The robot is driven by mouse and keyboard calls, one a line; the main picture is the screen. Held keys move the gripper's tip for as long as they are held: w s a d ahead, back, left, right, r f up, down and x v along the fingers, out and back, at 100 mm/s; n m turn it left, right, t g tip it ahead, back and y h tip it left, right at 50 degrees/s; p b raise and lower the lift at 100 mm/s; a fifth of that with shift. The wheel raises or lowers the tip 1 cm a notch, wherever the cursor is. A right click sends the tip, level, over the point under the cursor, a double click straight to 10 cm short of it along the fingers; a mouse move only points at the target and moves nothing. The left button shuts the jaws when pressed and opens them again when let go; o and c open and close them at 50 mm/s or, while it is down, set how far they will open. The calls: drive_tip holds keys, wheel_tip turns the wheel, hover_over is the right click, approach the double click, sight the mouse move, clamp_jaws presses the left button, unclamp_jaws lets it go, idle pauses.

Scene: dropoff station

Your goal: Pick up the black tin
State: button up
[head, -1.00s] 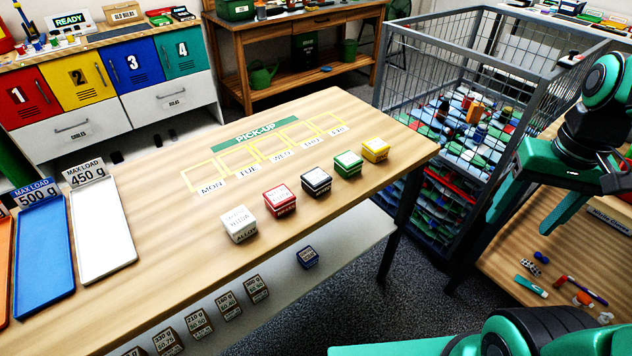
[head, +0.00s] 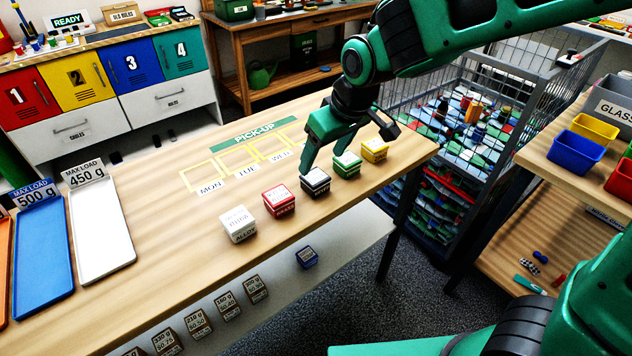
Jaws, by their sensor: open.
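The black tin (head: 315,182) stands in a row on the wooden table, between the red tin (head: 279,200) on its left and the green tin (head: 346,165) on its right. It is small and boxy with a pale label on top. My gripper (head: 347,150) is over the table, just above and behind the row, its jaws open and empty. One green finger comes down close to the black tin's top edge; I cannot tell whether it touches.
A white tin (head: 238,223) and a yellow tin (head: 374,149) end the row. The pick-up grid with day labels (head: 240,165) lies behind, partly hidden by my arm. A blue tray (head: 43,250) and a white tray (head: 101,235) lie at left. A wire cage (head: 430,190) stands right of the table.

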sight(316, 175)
drive_tip(key=shift+d+x, duration=0.15)
drive_tip(key=shift+x, duration=2.3)
drive_tip(key=shift+d+x, duration=0.15)
drive_tip(key=shift+x, duration=2.25)
drive_tip(key=shift+f, duration=0.1)
drive_tip(key=c, duration=1.2)
